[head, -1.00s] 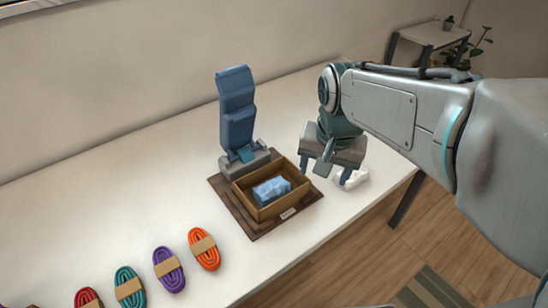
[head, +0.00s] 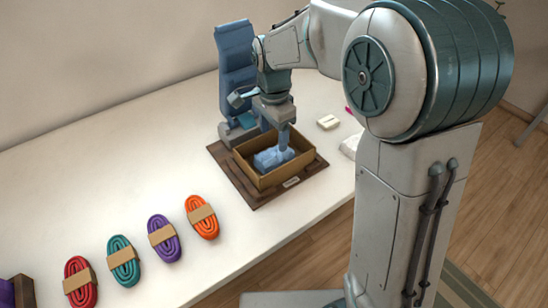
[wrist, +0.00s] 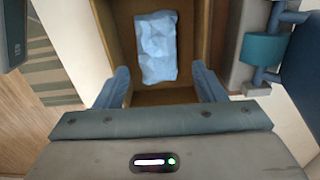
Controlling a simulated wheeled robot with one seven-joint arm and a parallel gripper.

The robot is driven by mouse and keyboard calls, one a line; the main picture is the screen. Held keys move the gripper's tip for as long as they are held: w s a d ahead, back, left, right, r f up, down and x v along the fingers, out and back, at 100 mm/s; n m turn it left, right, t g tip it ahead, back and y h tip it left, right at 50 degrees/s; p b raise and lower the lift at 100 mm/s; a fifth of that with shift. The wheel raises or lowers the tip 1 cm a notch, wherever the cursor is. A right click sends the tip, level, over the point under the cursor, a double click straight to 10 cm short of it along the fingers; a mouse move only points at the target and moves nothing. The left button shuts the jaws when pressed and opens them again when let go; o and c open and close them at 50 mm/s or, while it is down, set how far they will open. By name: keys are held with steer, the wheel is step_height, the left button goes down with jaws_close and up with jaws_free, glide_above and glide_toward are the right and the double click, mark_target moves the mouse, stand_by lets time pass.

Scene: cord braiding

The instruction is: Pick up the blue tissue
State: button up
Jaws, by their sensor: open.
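The blue tissue (head: 272,158) lies crumpled inside an open brown box (head: 262,182), which stands on a dark brown board (head: 254,198) on the white table. The tissue also shows in the wrist view (wrist: 156,47), on the box floor. My gripper (head: 282,146) is over the box with its fingers pointing down, near the tissue. In the wrist view my gripper (wrist: 163,88) has its two blue fingers wide apart, with nothing between them. The tissue lies beyond the fingertips in that picture. Whether the fingers touch it cannot be told.
A tall blue device (head: 236,75) on a grey base stands right behind the box. Several corded bundles, one of them orange (head: 202,217), lie to the left. A small cream block (head: 328,122) lies at the right.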

mark_target(275, 151)
steer(key=shift+s+d+f, duration=0.1)
steer(key=shift+f, duration=1.65)
steer(key=shift+s+d+f, duration=0.1)
steer(key=shift+f, duration=1.65)
steer(key=c, duration=0.7)
